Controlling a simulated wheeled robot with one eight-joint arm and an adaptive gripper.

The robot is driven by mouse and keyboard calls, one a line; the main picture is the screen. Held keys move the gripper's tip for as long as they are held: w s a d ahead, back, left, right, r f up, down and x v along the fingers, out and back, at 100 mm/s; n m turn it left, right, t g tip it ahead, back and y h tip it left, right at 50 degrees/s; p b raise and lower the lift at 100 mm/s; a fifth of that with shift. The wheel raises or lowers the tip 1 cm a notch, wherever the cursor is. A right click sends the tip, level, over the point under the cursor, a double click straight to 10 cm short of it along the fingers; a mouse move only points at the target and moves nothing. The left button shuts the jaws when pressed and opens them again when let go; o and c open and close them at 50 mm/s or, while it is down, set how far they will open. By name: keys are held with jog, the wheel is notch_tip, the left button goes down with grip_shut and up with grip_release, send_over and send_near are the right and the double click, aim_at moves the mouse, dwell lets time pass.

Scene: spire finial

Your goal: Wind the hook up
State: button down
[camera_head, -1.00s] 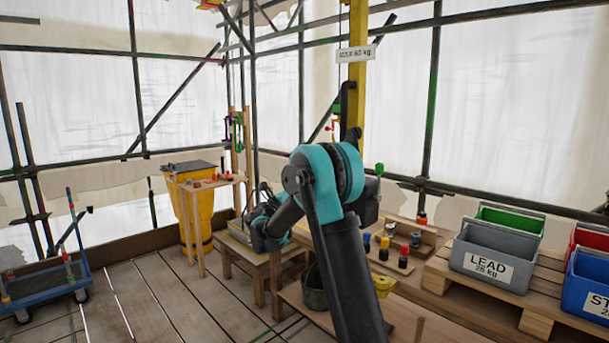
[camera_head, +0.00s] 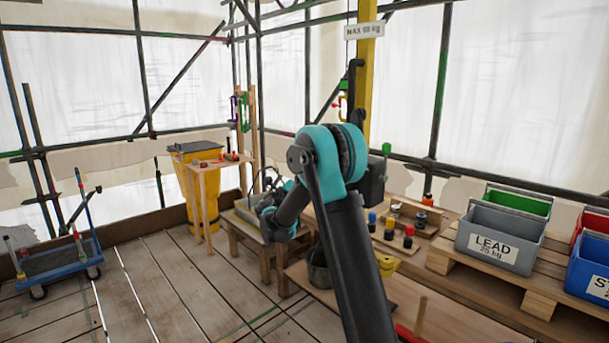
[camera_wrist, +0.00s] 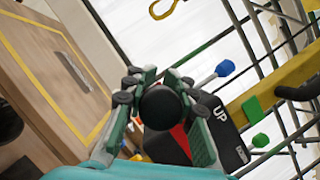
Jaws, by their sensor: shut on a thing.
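In the wrist view my gripper (camera_wrist: 165,105) is shut around a round black knob (camera_wrist: 160,108). A red part shows just under the knob. Beside it is a black block marked "UP" (camera_wrist: 222,125). A yellow hook-like piece (camera_wrist: 165,8) shows at the top edge of the wrist view; I cannot tell for sure that it is the hook. In the head view the yellow post (camera_head: 367,75) carries a "MAX 60 kg" sign (camera_head: 363,30). My arm hides the gripper and the knob there.
A green-topped lever (camera_head: 386,148) stands just right of my arm. Bins, one marked LEAD (camera_head: 493,245), stand on a pallet at the right. A yellow bin (camera_head: 190,180) and small table (camera_head: 205,166) stand behind left. A blue trolley (camera_head: 60,265) is far left; floor between is clear.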

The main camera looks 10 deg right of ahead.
jog(key=c, duration=1.2)
grip_release()
jog(key=v, duration=1.2)
jog(key=shift+r, duration=0.1)
